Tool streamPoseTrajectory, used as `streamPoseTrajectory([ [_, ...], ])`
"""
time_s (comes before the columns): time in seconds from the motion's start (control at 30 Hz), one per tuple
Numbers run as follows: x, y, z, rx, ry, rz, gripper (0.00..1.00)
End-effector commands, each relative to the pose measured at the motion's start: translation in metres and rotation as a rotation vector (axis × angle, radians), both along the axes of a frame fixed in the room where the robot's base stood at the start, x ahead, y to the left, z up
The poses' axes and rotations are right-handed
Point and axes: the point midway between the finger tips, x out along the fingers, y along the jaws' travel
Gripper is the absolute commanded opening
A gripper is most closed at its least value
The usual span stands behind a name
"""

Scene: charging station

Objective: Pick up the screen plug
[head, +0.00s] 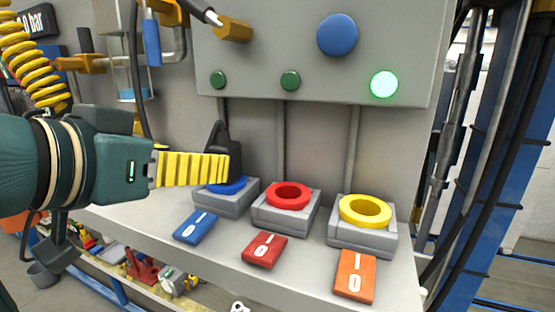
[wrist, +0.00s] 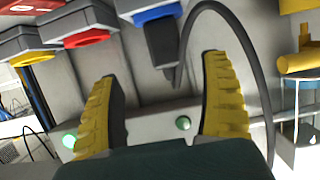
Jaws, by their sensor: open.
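The screen plug (head: 218,138) is black with a tapered top and stands upright in the blue ring socket (head: 241,185), the leftmost of three on the grey ledge. In the head view my gripper (head: 229,166) reaches in from the left, with its yellow ribbed finger overlapping the plug's lower part. In the wrist view, which is turned upside down, the plug (wrist: 161,45) hangs from the blue socket (wrist: 152,12) between the lines of my two spread fingers. My gripper (wrist: 163,70) is open, with a gap on both sides of the plug. The plug's base is partly hidden in the head view.
A red socket (head: 288,196) and a yellow socket (head: 365,211) stand to the right, with switches in front. A grey panel with a lit green button (head: 383,84) overhangs them. A dark cable (wrist: 252,70) arcs past one finger in the wrist view.

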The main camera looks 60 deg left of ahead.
Motion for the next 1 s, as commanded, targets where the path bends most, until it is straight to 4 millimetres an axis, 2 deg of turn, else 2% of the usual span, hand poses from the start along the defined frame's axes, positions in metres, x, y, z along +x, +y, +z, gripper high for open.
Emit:
streamPoseTrajectory([
  [0.03,0.011,0.006,-0.003,-0.004,0.002,-0.003,0.79],
  [0.2,0.04,0.028,-0.015,-0.003,0.002,-0.003,0.79],
  [0.43,0.059,0.045,-0.023,-0.001,0.002,0.0,0.79],
  [0.63,0.083,0.067,-0.031,-0.001,0.001,-0.001,0.79],
  [0.93,0.09,0.073,-0.038,0.002,-0.001,0.002,0.79],
  [1.0,0.089,0.073,-0.038,0.002,-0.001,0.002,0.68],
])
